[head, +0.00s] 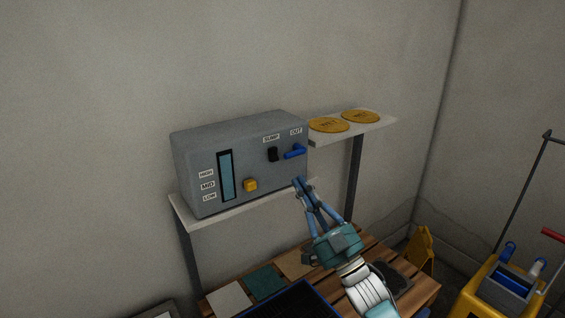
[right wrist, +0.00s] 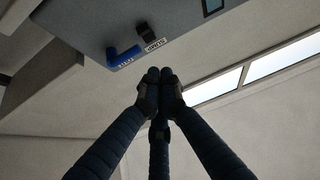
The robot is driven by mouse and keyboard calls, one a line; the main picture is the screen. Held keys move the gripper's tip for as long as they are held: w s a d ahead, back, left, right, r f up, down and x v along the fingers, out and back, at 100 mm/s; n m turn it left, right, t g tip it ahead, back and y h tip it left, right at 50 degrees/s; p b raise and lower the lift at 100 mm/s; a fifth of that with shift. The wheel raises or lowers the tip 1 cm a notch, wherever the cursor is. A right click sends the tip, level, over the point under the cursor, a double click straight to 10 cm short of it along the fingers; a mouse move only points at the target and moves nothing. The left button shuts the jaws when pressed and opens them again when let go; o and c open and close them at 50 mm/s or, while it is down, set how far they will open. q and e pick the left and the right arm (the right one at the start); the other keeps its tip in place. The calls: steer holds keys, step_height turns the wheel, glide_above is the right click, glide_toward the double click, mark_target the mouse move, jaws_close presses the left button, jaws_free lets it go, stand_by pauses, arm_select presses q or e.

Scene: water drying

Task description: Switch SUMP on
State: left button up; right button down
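The grey control box (head: 240,160) stands on a wall shelf. A black switch (head: 273,155) sits under the SUMP label (head: 271,138) on its front. To its right, a blue lever (head: 295,152) sits under the OUT label (head: 296,132). My right gripper (head: 298,182) is below the lever in the head view, its fingertips together with nothing visible between them. In the right wrist view the box appears inverted, with the black switch (right wrist: 143,31) and blue lever (right wrist: 123,56) beyond the shut fingertips (right wrist: 159,76), apart from them. My left gripper is not in view.
The box also has a yellow knob (head: 250,185) and a level window (head: 226,175) marked HIGH, MID, LOW. A side shelf (head: 376,127) holds two round yellow discs (head: 328,125). Below is a slatted wooden bench (head: 417,290); a yellow cart (head: 480,296) stands at right.

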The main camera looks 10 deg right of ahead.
mark_target(273, 151)
steer(key=w+a, duration=0.1)
steer(key=w, duration=0.1)
steer(key=w+a+r+p, duration=0.1)
steer(key=w, duration=0.2)
steer(key=w+a+r+p, duration=0.1)
steer(key=w, duration=0.1)
steer(key=shift+w, duration=0.25)
steer(key=shift+f, duration=0.1)
